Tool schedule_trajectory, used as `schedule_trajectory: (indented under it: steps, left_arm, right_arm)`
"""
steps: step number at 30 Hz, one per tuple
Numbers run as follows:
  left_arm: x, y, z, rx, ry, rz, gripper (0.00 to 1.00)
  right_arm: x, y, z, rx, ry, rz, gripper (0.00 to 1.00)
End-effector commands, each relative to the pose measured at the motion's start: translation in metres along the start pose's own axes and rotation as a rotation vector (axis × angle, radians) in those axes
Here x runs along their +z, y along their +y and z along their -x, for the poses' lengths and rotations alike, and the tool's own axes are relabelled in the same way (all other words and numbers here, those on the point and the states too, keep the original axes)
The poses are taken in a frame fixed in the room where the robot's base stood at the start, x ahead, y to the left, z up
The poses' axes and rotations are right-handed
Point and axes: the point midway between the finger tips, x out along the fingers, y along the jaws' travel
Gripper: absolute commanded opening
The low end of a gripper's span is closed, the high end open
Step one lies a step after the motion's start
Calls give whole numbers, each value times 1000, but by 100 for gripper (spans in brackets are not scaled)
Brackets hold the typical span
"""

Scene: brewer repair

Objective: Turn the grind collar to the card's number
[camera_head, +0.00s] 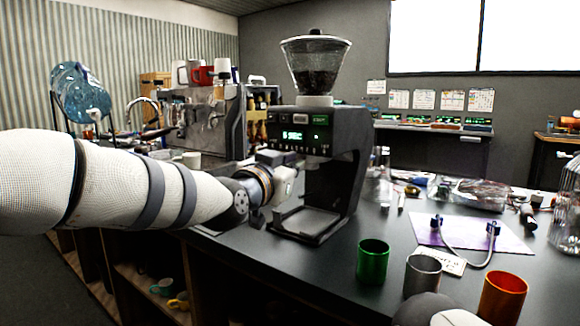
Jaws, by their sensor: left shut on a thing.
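The black grinder (342,150) stands on the dark counter with a clear hopper of beans (315,65) on top. Its front has a lit green display (296,135), too small to read surely. My left gripper (288,184) is at the grinder's front, below the display and left of its spout area. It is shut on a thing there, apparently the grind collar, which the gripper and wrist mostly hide. A small white card (452,262) with unreadable print lies by the purple mat. My right gripper is not in view; a rounded grey and white shape at the bottom edge may be my right arm.
Green (373,261), grey (422,274) and orange (502,297) cups stand near the front edge. A bent tube lies on the purple mat (480,232). An espresso machine (205,115) stands behind my left arm. Tools and a clear bag (480,193) lie at right.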

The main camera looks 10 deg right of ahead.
Motion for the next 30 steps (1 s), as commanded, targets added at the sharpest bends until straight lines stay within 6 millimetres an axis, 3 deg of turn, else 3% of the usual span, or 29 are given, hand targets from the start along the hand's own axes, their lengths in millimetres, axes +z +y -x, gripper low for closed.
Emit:
schedule_trajectory:
  steps: [8, 9, 11, 21, 26, 30]
  left_arm:
    - [7, 1, 0, 3, -14, 4, 0]
    - [8, 1, 0, 3, -14, 4, 17]
    - [8, 1, 0, 3, -14, 4, 29]
    - [3, 0, 2, 2, -6, 1, 29]
    - [3, 0, 26, 1, -8, 1, 29]
    - [2, -1, 60, 1, -8, 1, 29]
  right_arm:
    - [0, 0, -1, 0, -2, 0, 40]
    - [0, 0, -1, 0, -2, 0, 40]
    - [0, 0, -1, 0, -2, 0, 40]
    - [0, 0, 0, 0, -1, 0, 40]
    - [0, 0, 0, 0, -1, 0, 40]
    - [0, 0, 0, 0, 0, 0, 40]
